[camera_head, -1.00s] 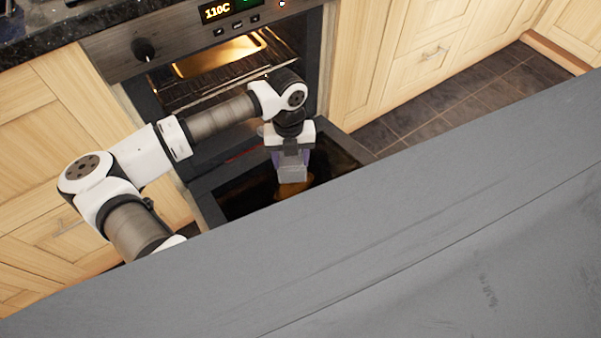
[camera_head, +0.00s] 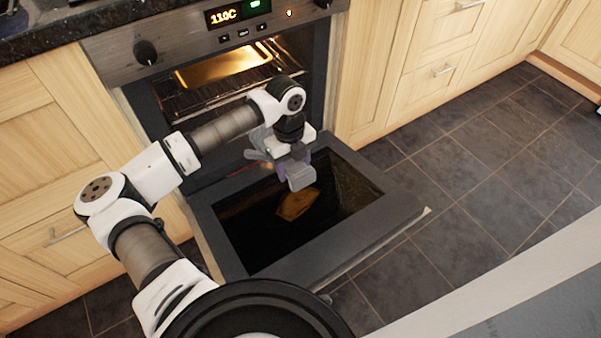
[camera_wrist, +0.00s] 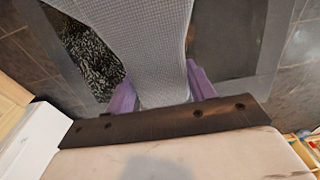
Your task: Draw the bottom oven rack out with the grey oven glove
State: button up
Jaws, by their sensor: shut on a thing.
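My gripper (camera_head: 297,165) is above the lowered oven door (camera_head: 395,212), in front of the oven opening. Its purple fingers are shut on the grey oven glove (camera_wrist: 155,35), which fills the middle of the wrist view. The glove also shows as light grey cloth under my wrist in the head view (camera_head: 300,180). Inside the oven, a wire rack (camera_head: 205,100) is visible below a bright tray (camera_head: 225,64). My arm covers much of the lower cavity, and I cannot make out the bottom rack clearly. The glove appears apart from the visible rack.
The oven panel (camera_head: 235,32) reads 110C. Pale wooden cupboards (camera_head: 395,75) flank the oven. Dark floor tiles (camera_head: 480,160) are clear to the right. A pale-edged grey surface (camera_head: 530,300) fills the lower right corner.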

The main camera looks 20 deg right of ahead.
jog(key=w+b, duration=0.1)
jog(key=w, duration=0.2)
jog(key=w+a+f+b, duration=0.1)
jog(key=w, duration=0.3)
jog(key=w+a+f+b, duration=0.1)
jog(key=w, duration=0.2)
jog(key=shift+w, duration=0.4)
jog(key=shift+f+b, duration=0.5)
jog(key=shift+f, duration=0.05)
jog(key=shift+w+f+b, duration=0.1)
jog(key=shift+f+b, duration=0.2)
jog(key=shift+f, duration=0.45)
jog(key=s+d+p, duration=0.1)
jog(key=s+p, duration=0.1)
jog(key=s, duration=0.4)
jog(key=s+d+p, duration=0.1)
jog(key=s, duration=0.5)
jog(key=shift+d, duration=0.1)
